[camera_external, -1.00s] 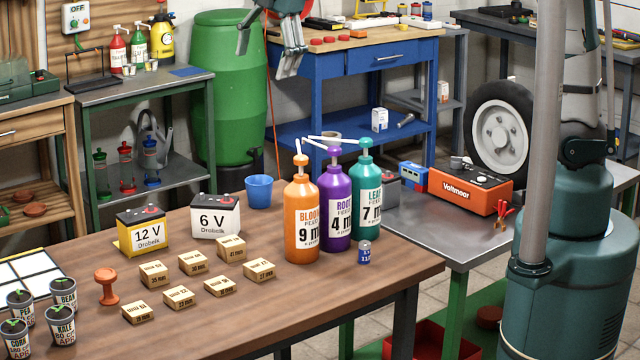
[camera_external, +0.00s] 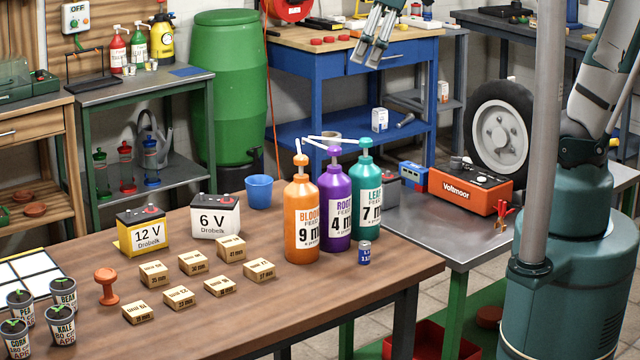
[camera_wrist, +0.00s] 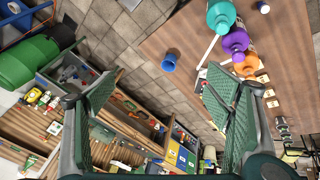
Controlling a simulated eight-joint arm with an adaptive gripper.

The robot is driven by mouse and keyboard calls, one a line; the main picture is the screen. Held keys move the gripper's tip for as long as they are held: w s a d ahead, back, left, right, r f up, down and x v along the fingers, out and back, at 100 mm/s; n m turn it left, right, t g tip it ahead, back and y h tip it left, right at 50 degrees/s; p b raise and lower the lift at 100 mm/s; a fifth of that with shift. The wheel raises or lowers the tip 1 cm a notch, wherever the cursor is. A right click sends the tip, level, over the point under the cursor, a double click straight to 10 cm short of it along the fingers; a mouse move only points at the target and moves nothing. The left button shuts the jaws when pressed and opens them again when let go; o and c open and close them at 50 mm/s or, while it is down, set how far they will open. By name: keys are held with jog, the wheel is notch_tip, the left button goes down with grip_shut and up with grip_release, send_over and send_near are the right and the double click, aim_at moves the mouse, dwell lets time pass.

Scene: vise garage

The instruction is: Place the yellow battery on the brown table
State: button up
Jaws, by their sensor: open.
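The yellow battery (camera_external: 143,231), marked 12 V, stands upright on the brown table (camera_external: 330,285), left of a white 6 V battery (camera_external: 215,216). My gripper (camera_external: 367,56) is open and empty, high up in front of the blue workbench, far to the right of the yellow battery. In the wrist view my gripper's two fingers (camera_wrist: 163,72) are spread wide with nothing between them. The brown table also shows there (camera_wrist: 195,30), but I cannot make out the yellow battery, which may be behind the right finger.
Orange (camera_external: 302,215), purple (camera_external: 335,205) and teal (camera_external: 366,200) pump bottles stand tall at the table's right part. A blue cup (camera_external: 259,190) is behind.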

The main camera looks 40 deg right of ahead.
jog(key=s+d+f+m+t+h, duration=0.1)
jog(key=s+d+f+m+t, duration=0.1)
jog(key=s+d+f+m, duration=0.3)
jog(key=shift+s+d+m, duration=2.3)
jog(key=shift+s+d, duration=0.3)
jog(key=shift+s, duration=1.4)
